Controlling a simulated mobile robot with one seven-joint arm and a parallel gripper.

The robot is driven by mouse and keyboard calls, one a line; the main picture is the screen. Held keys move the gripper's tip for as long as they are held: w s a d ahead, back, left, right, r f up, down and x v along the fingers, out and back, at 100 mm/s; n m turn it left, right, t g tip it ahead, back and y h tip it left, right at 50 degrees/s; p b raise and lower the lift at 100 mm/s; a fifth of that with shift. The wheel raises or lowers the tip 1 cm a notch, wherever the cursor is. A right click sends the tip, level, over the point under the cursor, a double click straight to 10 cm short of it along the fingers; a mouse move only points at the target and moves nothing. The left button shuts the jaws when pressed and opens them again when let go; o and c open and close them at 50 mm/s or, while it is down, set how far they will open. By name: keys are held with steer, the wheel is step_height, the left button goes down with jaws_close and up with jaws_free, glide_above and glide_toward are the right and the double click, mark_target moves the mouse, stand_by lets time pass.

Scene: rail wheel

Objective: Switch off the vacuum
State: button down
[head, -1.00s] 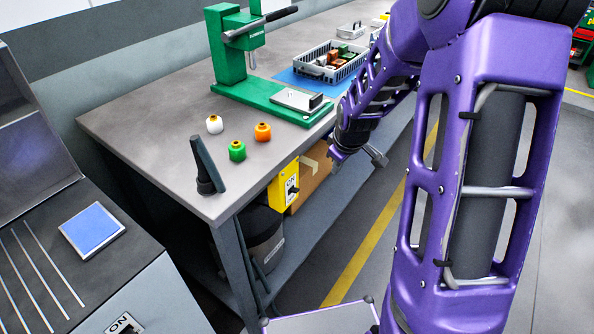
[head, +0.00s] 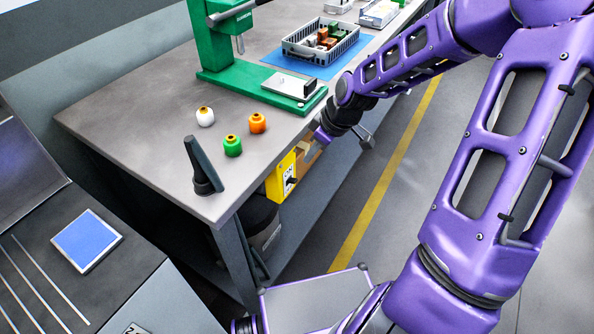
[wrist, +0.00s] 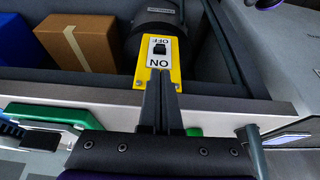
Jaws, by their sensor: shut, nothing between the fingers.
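The vacuum's switch is a small black rocker (wrist: 160,48) on a white label with OFF and ON, set on a yellow plate (wrist: 147,77). The label appears upside down in the wrist view, with ON nearer my gripper. The yellow plate also shows in the head view (head: 274,185), under the table's front edge. The dark vacuum body (wrist: 150,17) is behind the plate, and partly shows under the bench in the head view (head: 262,222). My gripper (wrist: 161,75) is shut and empty, its tips in front of the plate's lower part, apart from the rocker. Contact with the plate cannot be told.
A cardboard box (wrist: 78,42) sits beside the vacuum. The bench's front edge (wrist: 240,105) is close to my gripper. The floor at right is clear.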

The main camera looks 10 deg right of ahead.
mark_target(292, 179)
steer(key=b+x, duration=0.2)
steer(key=x, duration=0.8)
steer(key=shift+w+b, duration=0.1)
steer(key=shift+b, duration=0.3)
